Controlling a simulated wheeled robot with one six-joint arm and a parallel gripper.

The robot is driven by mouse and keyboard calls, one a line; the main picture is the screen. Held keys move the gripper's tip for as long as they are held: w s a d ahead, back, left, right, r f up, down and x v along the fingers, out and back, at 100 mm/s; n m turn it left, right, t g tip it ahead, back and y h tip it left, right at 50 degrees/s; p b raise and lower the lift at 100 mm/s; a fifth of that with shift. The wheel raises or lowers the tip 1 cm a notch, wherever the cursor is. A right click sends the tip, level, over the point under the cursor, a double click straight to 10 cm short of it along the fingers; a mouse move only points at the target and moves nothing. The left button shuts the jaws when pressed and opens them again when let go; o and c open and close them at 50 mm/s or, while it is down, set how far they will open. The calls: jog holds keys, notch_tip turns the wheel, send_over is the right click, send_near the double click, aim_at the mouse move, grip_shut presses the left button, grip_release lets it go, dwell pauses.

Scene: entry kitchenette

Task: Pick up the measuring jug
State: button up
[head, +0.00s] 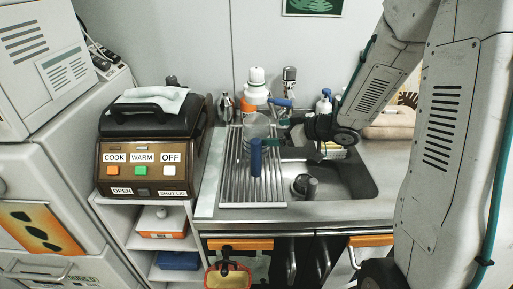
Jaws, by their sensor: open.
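The measuring jug (257,126) appears to be the clear, see-through vessel with an upright blue handle (256,158) on its near side. It stands on the ribbed drainboard left of the sink. My gripper (278,132) reaches in from the right, above the counter, its teal-tipped fingers pointing left toward the jug. The fingers are open and close to the jug's right side. I cannot tell whether they touch it or reach around it. The jug's base is partly hidden behind the handle.
A white-capped orange bottle (256,84) and other bottles stand behind the jug. The sink (345,178) with a dark object (305,186) in it is to the right. A brown cooker (145,155) with a cloth on top stands at the left. The near drainboard (240,192) is clear.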

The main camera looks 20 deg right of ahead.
aim_at(258, 131)
jog(key=shift+a+r+y, duration=0.1)
jog(key=shift+a+y, duration=0.2)
jog(key=shift+w+a, duration=0.15)
jog(key=shift+a, duration=0.15)
jog(key=x, duration=0.7)
jog(key=shift+w+d, duration=0.2)
jog(key=shift+w, duration=0.05)
jog(key=c, duration=1.1)
jog(key=shift+c, duration=0.3)
jog(key=shift+r, duration=0.1)
